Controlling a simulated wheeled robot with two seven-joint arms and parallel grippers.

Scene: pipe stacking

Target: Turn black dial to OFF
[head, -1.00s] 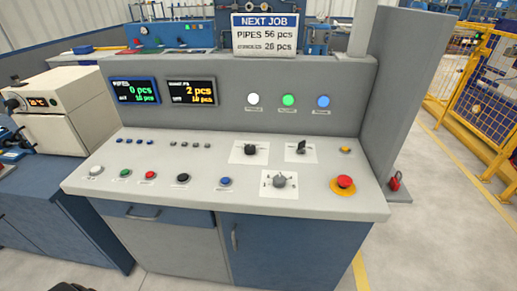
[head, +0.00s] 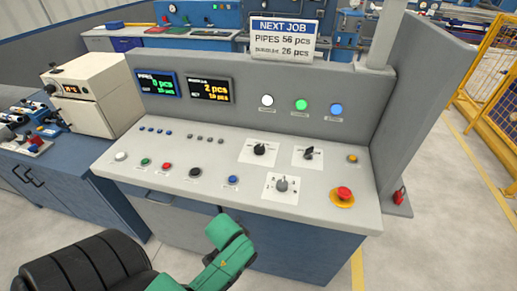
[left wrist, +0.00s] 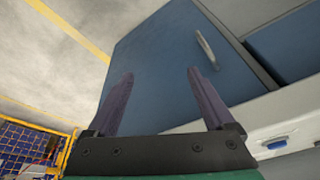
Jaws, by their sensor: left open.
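A black dial (head: 260,149) sits on a white plate on the control panel's sloping top. A second black knob (head: 309,153), thin and lever-like, is on another plate to its right. A grey dial (head: 282,184) is on a larger plate in front of them. The dial labels are too small to read. My left gripper (left wrist: 160,73) shows in the left wrist view, its two dark fingers apart and empty before a blue cabinet door. In the head view only my green left arm shows at the bottom, in front of the panel. My right gripper is not in view.
A red emergency button (head: 343,194) stands at the panel's right front. Several push buttons, including a blue one (head: 233,180), line the front edge. A grey upright wall (head: 424,90) closes the right side. A beige box (head: 96,97) stands on the left bench.

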